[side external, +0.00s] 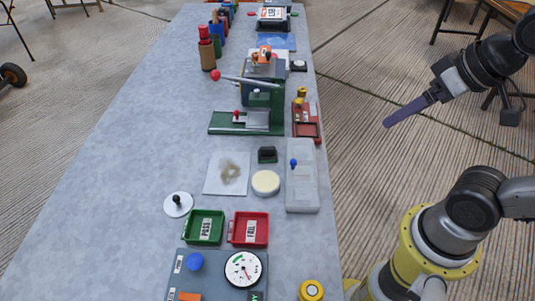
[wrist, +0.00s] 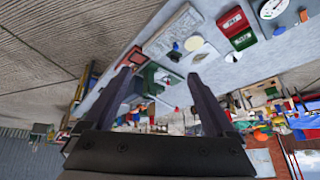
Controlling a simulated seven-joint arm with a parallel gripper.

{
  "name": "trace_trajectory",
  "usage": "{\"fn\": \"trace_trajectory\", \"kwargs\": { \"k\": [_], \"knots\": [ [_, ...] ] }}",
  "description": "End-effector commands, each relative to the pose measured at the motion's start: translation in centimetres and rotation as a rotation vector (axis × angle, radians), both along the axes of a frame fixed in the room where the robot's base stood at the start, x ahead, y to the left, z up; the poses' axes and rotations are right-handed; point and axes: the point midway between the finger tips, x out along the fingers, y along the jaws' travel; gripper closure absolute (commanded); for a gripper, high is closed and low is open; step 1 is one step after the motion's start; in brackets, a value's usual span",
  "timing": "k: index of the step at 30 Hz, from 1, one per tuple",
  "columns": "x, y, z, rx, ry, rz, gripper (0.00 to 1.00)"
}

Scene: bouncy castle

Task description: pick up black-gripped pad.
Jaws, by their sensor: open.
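A small dark block with a black top and a greenish base (side external: 267,155) sits on the table, just above the cream disc and left of the grey case; it looks like the black-gripped pad. A white round disc with a black knob (side external: 178,204) lies further left, near the green tray. My gripper (side external: 388,123) is in the air beyond the table's right edge, apart from everything. In the wrist view my gripper (wrist: 162,75) shows two dark fingers spread wide with nothing held between them.
A grey case (side external: 303,190) with a blue knob lies along the right edge. A cream disc (side external: 265,182) and stained sheet (side external: 226,174) are nearby. Green PASS (side external: 190,228) and red FAIL (side external: 264,241) trays stand in front. A green press (side external: 265,105) rises behind. Bare table is at left.

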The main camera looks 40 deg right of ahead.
Motion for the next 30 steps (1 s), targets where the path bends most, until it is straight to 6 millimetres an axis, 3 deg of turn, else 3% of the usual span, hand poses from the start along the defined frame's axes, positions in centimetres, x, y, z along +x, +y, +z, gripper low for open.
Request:
{"fn": "trace_trajectory", "kwargs": {
  "k": [1,6,10,14,20,24,30],
  "knots": [
    [1.1,0.0,1.3,0.025,-0.011,-0.042,0.1],
    [5.6,0.2,4.0,0.106,0.01,-0.174,0.1],
    [9.7,0.6,4.9,0.154,0.05,-0.262,0.1],
    [14.9,1.2,4.6,0.194,0.109,-0.349,0.1],
    [22.6,2.5,1.2,0.224,0.216,-0.461,0.1],
    [27.3,3.7,-3.1,0.221,0.297,-0.512,0.1],
    [31.1,5.2,-10.5,0.181,0.415,-0.526,0.1]
  ]
}}
